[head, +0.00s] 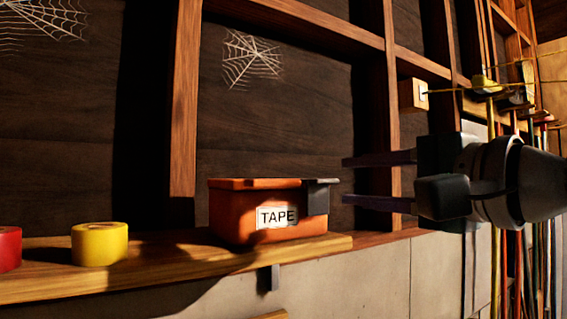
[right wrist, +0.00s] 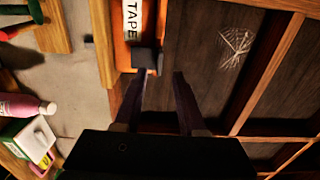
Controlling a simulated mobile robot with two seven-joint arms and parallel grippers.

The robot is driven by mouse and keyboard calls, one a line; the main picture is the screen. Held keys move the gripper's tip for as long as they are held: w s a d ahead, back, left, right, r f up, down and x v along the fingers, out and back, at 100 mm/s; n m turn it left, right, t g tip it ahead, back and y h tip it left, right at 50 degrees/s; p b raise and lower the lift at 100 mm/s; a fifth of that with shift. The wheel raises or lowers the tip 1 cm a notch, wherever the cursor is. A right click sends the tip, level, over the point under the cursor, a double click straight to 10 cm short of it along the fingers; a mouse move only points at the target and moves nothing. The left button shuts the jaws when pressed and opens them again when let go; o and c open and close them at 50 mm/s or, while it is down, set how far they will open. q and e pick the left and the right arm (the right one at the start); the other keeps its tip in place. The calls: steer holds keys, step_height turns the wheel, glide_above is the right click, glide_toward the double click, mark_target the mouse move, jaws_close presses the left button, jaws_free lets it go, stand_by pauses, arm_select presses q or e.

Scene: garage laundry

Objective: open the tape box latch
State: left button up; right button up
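The orange tape box (head: 245,213) with a white TAPE label stands on a wooden shelf, its lid down. Its dark latch (head: 318,197) is at the box's right end; it also shows in the right wrist view (right wrist: 147,58). My right gripper (head: 345,181) is open and empty, its two fingers pointing left toward the latch with a small gap between. My left gripper is not in view.
A yellow tape roll (head: 100,244) and a red tape roll (head: 8,248) sit on the wooden shelf (head: 180,270) left of the box. Wall studs stand behind. Long-handled tools (head: 520,250) hang at the right. A pink bottle (right wrist: 25,107) shows in the right wrist view.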

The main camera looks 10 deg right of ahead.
mark_target(329, 182)
steer(key=p+x, duration=0.1)
steer(key=x, duration=0.3)
steer(key=shift+p, duration=0.35)
jaws_close()
steer(key=shift+f, duration=0.1)
